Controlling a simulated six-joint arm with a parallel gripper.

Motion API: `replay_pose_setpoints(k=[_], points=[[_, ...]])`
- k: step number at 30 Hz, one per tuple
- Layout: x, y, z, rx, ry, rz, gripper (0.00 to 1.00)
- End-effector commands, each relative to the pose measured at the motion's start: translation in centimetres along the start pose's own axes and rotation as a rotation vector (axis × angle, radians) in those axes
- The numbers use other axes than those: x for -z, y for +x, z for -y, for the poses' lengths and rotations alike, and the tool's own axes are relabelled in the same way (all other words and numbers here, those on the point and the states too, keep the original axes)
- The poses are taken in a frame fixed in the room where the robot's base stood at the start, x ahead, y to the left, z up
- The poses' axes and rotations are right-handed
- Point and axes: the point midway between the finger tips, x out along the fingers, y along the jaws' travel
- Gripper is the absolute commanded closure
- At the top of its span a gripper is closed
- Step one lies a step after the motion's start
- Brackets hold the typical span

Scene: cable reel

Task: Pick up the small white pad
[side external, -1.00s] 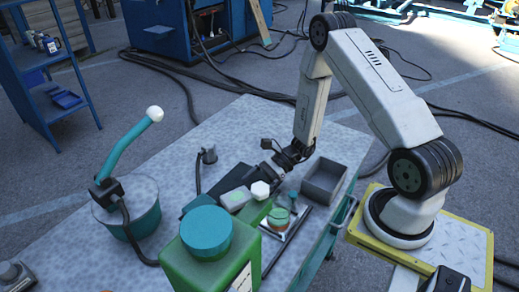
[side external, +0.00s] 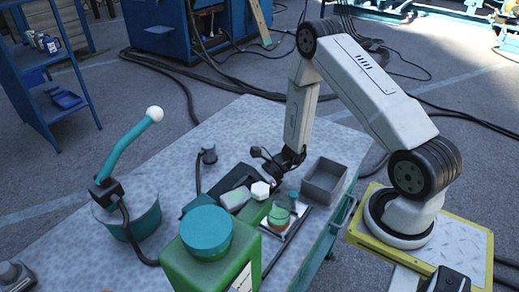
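I cannot tell for sure which of the two is the small white pad. My gripper (side external: 268,171) is dark and points down just behind and above the white hexagonal piece, seemingly apart from both. Its fingers are too small and dark to show whether they are open, and nothing is visibly held.
A large green container with a teal cap (side external: 206,231) stands in front. A grey open bin (side external: 323,180) is to the right. A teal pot with a curved lever (side external: 128,212) is left. The table's far part (side external: 245,125) is clear.

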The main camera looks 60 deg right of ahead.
Motion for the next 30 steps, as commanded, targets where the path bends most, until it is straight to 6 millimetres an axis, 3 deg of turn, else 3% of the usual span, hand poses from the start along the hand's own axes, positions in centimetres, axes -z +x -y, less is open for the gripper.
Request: replay_pose_setpoints(k=[1,5,19,30], points=[[0.0,0.0,0.0,0.0,0.0,0.0,0.44],[0.0,0.0,0.0,0.0,0.0,0.0,0.84],[-0.8,-0.3,0.1,0.0,-0.001,0.0,0.85],[-4.1,-1.7,0.1,0.001,-0.004,0.0,0.85]])
